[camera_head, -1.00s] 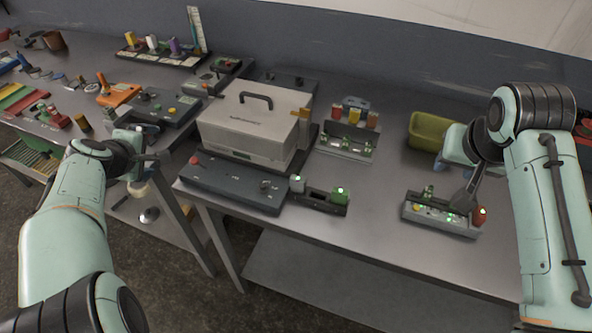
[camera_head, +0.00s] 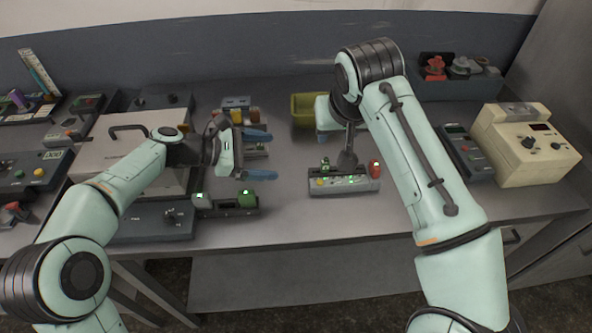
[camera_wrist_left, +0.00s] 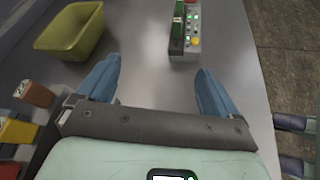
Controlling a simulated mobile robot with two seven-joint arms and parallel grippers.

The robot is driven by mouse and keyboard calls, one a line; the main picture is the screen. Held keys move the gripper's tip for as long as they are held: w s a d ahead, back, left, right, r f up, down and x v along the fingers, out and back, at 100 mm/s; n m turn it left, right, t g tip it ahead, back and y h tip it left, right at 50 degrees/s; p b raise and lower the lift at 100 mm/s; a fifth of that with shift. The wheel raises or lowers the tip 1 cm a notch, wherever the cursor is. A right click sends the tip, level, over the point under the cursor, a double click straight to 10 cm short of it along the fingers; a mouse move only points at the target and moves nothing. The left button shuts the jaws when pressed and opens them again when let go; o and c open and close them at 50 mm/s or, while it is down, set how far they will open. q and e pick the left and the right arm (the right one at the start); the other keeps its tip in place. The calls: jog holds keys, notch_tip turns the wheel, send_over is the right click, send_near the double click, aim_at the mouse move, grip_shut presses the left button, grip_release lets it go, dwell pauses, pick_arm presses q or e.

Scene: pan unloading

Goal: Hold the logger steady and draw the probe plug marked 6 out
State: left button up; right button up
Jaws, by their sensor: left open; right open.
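A small grey box with lit buttons (camera_head: 345,184), which looks like the logger, sits near the table's front. A green plug (camera_head: 324,166) stands at its left end and a red knob (camera_head: 375,169) at its right. The left wrist view shows part of this box (camera_wrist_left: 186,45) beyond the fingers. I cannot read a 6 anywhere. My left gripper (camera_head: 257,155) is open and empty, left of the box, its blue fingers (camera_wrist_left: 152,88) apart above the table. My right gripper (camera_head: 323,128) is open behind the box; its fingertips are mostly hidden.
An olive bin (camera_head: 303,108) stands behind the box. A dark block with green lights (camera_head: 228,206) and a large pale case (camera_head: 110,150) are at left. A cream instrument (camera_head: 525,145) stands at right. Bare table lies between the dark block and the box.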

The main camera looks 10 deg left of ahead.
pick_arm(q)
jog(key=n+g+h, duration=0.1)
jog(key=g, duration=0.1)
send_near(325, 177)
jog(key=x, duration=0.3)
jog(key=shift+w+d, duration=0.1)
jog(key=x, duration=0.5)
jog(key=shift+d+f, duration=0.15)
jog(key=shift+d, duration=0.15)
jog(key=shift+x, duration=0.95)
